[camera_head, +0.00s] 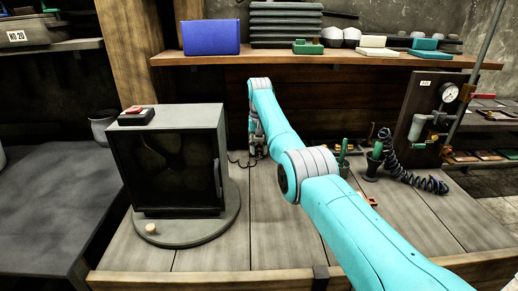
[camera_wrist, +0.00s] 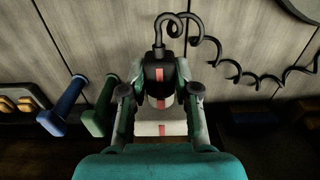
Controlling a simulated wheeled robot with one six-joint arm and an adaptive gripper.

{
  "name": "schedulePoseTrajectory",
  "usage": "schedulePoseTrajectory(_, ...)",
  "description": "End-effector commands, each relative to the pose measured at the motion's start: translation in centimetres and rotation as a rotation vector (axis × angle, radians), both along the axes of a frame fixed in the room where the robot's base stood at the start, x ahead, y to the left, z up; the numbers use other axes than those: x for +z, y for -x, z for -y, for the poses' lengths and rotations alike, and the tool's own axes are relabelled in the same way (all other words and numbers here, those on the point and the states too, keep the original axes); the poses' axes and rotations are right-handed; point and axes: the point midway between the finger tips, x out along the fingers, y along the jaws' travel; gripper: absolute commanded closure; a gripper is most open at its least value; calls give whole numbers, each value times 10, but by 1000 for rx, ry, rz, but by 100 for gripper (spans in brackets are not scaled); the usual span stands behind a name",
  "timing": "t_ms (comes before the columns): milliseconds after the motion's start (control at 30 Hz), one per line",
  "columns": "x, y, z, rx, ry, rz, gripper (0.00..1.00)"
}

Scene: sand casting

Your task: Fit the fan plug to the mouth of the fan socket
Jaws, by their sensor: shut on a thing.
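My gripper (camera_wrist: 160,85) is shut on the fan plug (camera_wrist: 159,74), a black body with a red stripe and a pale front end. A dark curly cable (camera_wrist: 205,40) runs from its rear. Just ahead, in the wrist view, is a pale block with a red stripe, seemingly the fan socket (camera_wrist: 150,129). The two stripes look roughly in line. A narrow dark gap shows between plug and block; its depth is unclear. In the head view my gripper (camera_head: 257,145) is behind the cabinet's right side; plug and socket cannot be made out there.
A dark cabinet (camera_head: 170,118) with a fan inside stands on a round base (camera_head: 190,232) left of my arm. Blue (camera_wrist: 66,106) and green (camera_wrist: 99,108) handled tools lie left of the plug. A shelf (camera_head: 330,61) with a blue box (camera_head: 211,38) is above.

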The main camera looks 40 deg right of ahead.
Motion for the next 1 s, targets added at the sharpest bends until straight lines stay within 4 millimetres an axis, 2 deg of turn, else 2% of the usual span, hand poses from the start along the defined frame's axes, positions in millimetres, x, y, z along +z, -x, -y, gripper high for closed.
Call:
schedulePoseTrajectory(533,1,-2,1,0,1,2,100)
schedulePoseTrajectory(567,1,-2,1,0,1,2,62)
schedulePoseTrajectory(633,1,-2,1,0,1,1,45)
schedulePoseTrajectory(667,1,-2,1,0,1,1,41)
schedulePoseTrajectory(1000,0,-1,1,0,0,0,41)
